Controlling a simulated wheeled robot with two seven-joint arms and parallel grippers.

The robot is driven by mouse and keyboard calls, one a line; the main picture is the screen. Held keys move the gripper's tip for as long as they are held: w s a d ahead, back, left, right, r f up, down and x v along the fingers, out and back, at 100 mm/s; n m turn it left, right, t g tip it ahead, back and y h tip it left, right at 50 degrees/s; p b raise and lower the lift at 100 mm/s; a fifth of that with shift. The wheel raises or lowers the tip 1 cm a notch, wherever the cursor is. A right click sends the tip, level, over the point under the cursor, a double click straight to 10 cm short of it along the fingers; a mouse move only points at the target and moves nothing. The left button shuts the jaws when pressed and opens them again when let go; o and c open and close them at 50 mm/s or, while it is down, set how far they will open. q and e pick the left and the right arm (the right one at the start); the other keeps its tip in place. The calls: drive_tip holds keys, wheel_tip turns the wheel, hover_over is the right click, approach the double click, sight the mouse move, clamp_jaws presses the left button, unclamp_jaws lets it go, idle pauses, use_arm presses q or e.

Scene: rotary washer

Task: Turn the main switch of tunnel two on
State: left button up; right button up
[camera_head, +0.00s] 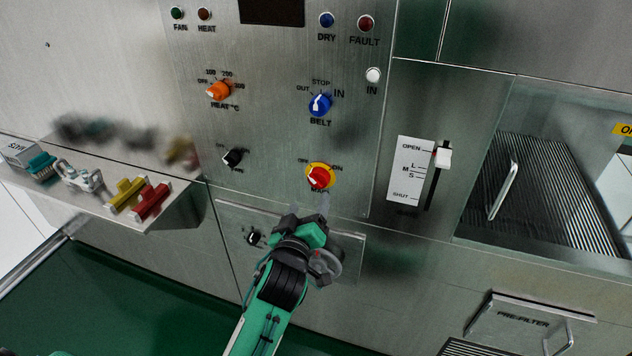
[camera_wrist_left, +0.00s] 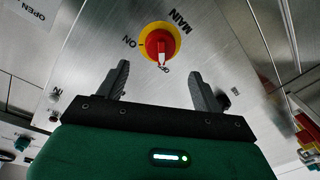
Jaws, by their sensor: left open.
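The main switch (camera_head: 319,177) is a red handle on a round yellow plate, low on the steel control panel (camera_head: 270,130). OFF and ON labels stand above it to either side. In the left wrist view the switch (camera_wrist_left: 160,43) appears upside down, and its white-marked end points at the OFF label. My left gripper (camera_head: 308,207) is just below the switch in the head view. In the left wrist view its open fingers (camera_wrist_left: 160,72) stand apart, with the switch beyond them, between and past the tips. Nothing is between the fingers. My right gripper is not in view.
An orange heat knob (camera_head: 219,91), blue belt knob (camera_head: 320,104) and black knob (camera_head: 232,157) share the panel. A slider (camera_head: 443,158) is at right. A steel shelf (camera_head: 185,207) with coloured items juts out at left. A handle plate (camera_head: 348,262) lies behind my arm.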

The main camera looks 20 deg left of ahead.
sight(316, 183)
use_arm(q)
drive_tip(key=w, duration=0.2)
drive_tip(key=w+p, duration=0.1)
drive_tip(key=w, duration=0.4)
drive_tip(key=shift+w+a, duration=0.35)
drive_tip(key=shift+w, duration=0.05)
drive_tip(key=c, duration=1)
